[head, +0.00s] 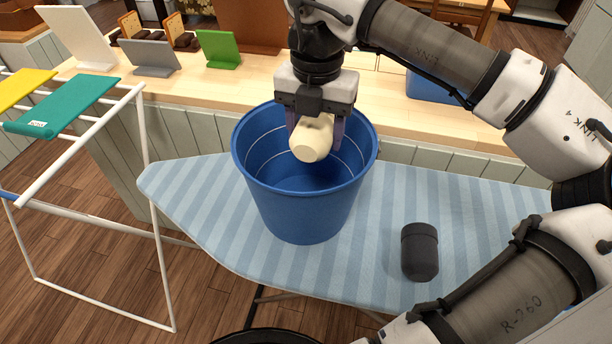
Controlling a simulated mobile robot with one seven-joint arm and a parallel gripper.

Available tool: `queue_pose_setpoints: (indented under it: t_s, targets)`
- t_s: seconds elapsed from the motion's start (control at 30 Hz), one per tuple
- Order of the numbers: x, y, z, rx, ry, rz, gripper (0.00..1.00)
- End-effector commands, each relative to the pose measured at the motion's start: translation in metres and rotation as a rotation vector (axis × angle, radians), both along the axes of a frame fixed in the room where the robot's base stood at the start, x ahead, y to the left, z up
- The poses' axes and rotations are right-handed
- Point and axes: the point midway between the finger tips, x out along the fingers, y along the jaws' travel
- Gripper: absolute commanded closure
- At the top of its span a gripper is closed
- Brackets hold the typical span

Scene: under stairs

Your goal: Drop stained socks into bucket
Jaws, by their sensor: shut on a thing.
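A blue bucket (305,217) stands upright on the striped ironing board (205,212). My gripper (316,124) points down over the bucket's mouth, shut on a cream rolled sock (311,149). The sock shows against the bucket's inside; I cannot tell whether its lower end is below the rim. A dark grey rolled piece (420,252), perhaps another sock, lies on the board to the right of the bucket. The part of the bucket floor that shows looks empty; the sock and gripper hide some of the inside.
A white drying rack (152,215) with teal (65,103) and yellow (22,88) cloths stands at the left. A wooden counter (190,88) behind holds several stands and toast-like pieces. A dark round rim (265,336) shows at the bottom edge. My arm fills the right side.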

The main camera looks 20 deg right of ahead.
Motion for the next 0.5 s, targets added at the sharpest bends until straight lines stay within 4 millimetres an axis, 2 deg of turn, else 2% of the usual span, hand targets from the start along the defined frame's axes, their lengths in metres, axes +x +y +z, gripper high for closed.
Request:
queue_pose_setpoints:
  t_s: [0.13, 0.17, 0.2, 0.33, 0.5]
  targets:
    - [0.0, 0.0, 0.0006, 0.0, 0.0, 0.0, 0.86]
    - [0.0, 0.0, 0.0006, 0.0, 0.0, 0.0, 0.42]
    - [0.0, 0.0, 0.0006, 0.0, 0.0, 0.0, 0.37]
    - [0.0, 0.0, 0.0007, 0.0, 0.0, 0.0, 0.2]
    - [0.0, 0.0, 0.0006, 0.0, 0.0, 0.0, 0.19]
